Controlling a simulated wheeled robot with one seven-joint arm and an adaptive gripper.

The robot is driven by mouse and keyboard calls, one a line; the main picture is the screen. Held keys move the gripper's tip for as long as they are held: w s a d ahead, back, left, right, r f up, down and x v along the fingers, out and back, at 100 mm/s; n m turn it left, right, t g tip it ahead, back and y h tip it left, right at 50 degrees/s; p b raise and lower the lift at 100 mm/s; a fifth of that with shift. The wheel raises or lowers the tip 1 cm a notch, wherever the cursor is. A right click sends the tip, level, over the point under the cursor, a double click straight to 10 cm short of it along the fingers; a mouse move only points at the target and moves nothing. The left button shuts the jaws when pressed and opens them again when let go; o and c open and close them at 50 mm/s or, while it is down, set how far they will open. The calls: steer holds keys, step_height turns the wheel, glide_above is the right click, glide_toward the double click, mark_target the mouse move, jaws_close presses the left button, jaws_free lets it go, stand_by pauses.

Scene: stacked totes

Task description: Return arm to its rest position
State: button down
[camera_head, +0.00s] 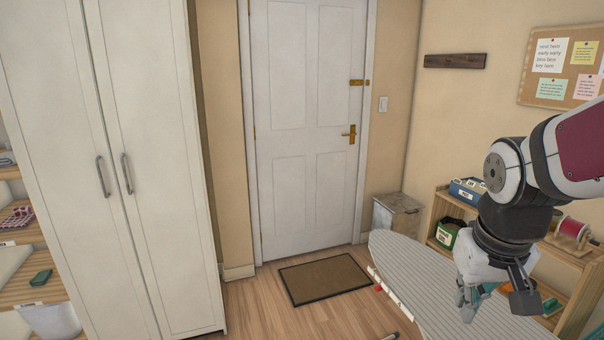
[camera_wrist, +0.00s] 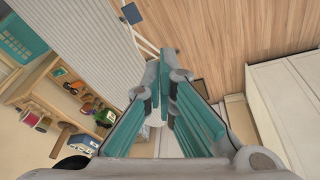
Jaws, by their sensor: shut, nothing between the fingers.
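My gripper (camera_head: 470,305) hangs at the end of my arm at the right of the head view, over the striped ironing board. In the wrist view my gripper (camera_wrist: 167,60) shows its teal-lined fingers drawn together at the tips, with nothing between them. The arm is bent, with the wrist pointing down. Part of the arm runs out of the head view at the right edge.
The ironing board (camera_head: 405,262) lies below my gripper. A wooden shelf (camera_head: 575,262) with boxes and a red spool (camera_head: 573,228) stands close behind the arm. A white wardrobe (camera_head: 150,130) stands left.

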steer(key=s+a+r+t, duration=0.1)
steer(key=s+a+r, duration=0.1)
steer(key=s, duration=0.4)
steer(key=s+a+r+y, duration=0.1)
steer(key=s+a+r, duration=0.1)
steer(key=s+a, duration=0.2)
steer(key=shift+s+r+n+t, duration=0.15)
steer(key=shift+s+n+t, duration=0.25)
steer(key=shift+s, duration=0.65)
